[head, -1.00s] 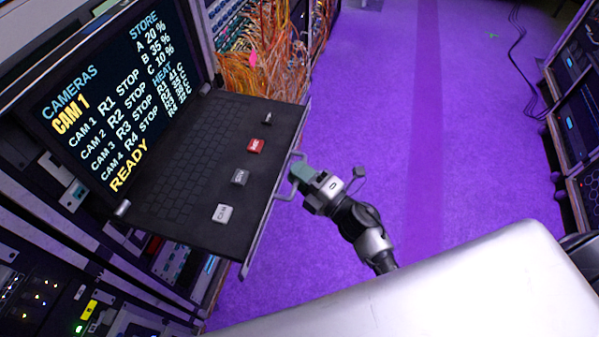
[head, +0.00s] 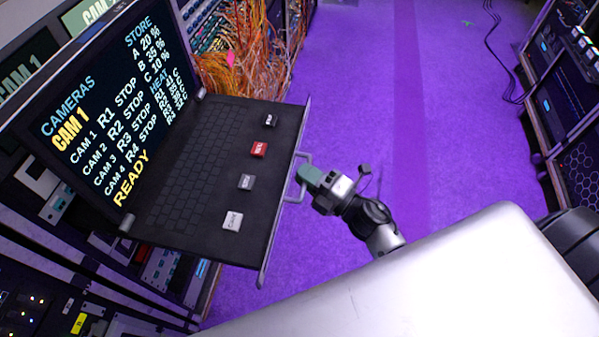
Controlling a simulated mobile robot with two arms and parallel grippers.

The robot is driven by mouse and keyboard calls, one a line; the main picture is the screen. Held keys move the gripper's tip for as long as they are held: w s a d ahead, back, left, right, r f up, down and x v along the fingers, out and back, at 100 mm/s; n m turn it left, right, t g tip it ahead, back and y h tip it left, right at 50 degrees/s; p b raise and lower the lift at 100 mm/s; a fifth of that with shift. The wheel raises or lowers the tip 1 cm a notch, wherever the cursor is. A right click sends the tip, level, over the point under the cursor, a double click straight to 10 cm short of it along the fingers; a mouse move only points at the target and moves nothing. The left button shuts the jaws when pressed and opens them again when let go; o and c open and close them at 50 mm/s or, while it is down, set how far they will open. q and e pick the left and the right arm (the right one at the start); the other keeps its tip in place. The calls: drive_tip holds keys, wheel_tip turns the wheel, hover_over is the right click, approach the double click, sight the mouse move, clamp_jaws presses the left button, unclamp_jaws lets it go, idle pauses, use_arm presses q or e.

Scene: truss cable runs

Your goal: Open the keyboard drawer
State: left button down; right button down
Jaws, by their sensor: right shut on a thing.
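The keyboard drawer (head: 190,215) stands pulled out of the rack on the left, its black keyboard and several coloured buttons facing up. Its screen (head: 105,110) is raised at the back and lit with camera text. A metal handle (head: 299,190) sticks out from the middle of the drawer's front edge. My right gripper (head: 308,178) is at the handle and shut on it; the fingertips partly hide the grip. My left gripper is not in view.
Orange cables (head: 245,80) hang from the rack behind the drawer. Purple floor (head: 360,100) lies open to the right. Another equipment rack (head: 565,100) stands at the far right, with a black cable (head: 495,50) on the floor beside it.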

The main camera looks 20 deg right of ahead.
drive_tip(key=c, duration=1.2)
unclamp_jaws()
drive_tip(key=shift+w+a, duration=0.1)
drive_tip(key=shift+a, duration=0.05)
drive_tip(key=b+v, duration=0.3)
drive_tip(key=v, duration=0.8)
drive_tip(key=shift+b, duration=0.3)
drive_tip(key=shift+f, duration=0.1)
